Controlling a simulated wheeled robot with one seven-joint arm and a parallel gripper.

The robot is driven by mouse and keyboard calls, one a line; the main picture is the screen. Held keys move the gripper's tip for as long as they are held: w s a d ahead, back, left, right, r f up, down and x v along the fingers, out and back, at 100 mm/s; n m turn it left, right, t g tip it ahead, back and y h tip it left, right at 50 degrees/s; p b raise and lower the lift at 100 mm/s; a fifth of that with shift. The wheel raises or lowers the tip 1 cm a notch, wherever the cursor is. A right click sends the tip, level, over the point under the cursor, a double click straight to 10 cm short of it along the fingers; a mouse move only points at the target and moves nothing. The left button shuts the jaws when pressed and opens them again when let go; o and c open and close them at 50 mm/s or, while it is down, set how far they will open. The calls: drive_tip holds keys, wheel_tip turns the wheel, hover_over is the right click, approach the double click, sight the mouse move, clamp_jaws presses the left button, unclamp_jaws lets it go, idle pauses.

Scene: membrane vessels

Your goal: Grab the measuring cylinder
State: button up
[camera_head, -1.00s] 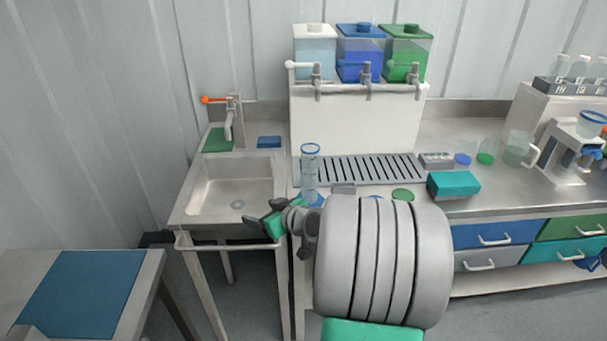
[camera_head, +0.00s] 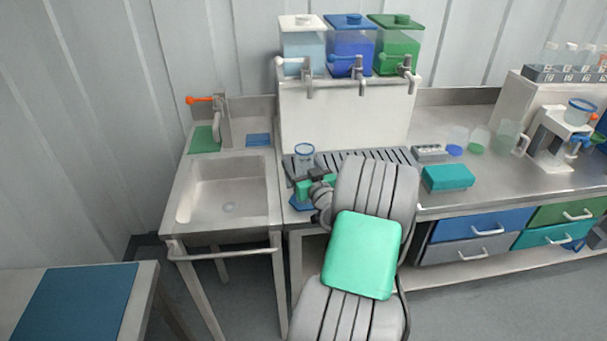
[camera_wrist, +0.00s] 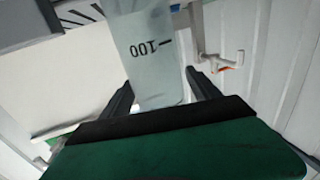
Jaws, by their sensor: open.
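The measuring cylinder (camera_head: 303,158) is clear with a blue rim and a blue base. It stands upright at the left end of the counter, by the drain grate. My gripper (camera_head: 309,182) is at the cylinder, in front of its body, and hides its lower middle in the head view. In the wrist view the cylinder (camera_wrist: 150,50), with a "100" mark, shows between the two dark fingers of my gripper (camera_wrist: 158,80). The fingers are apart, with a gap visible on the right side of the cylinder. Contact with the fingers cannot be made out.
The sink (camera_head: 228,190) is left of the cylinder. The dispenser stand (camera_head: 345,115) with taps rises behind the grate (camera_head: 385,155). A teal box (camera_head: 448,178) and several cups are to the right. A side table (camera_head: 145,285) is at the lower left.

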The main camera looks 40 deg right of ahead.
drive_tip(key=shift+w, duration=0.35)
drive_tip(key=c, duration=1.5)
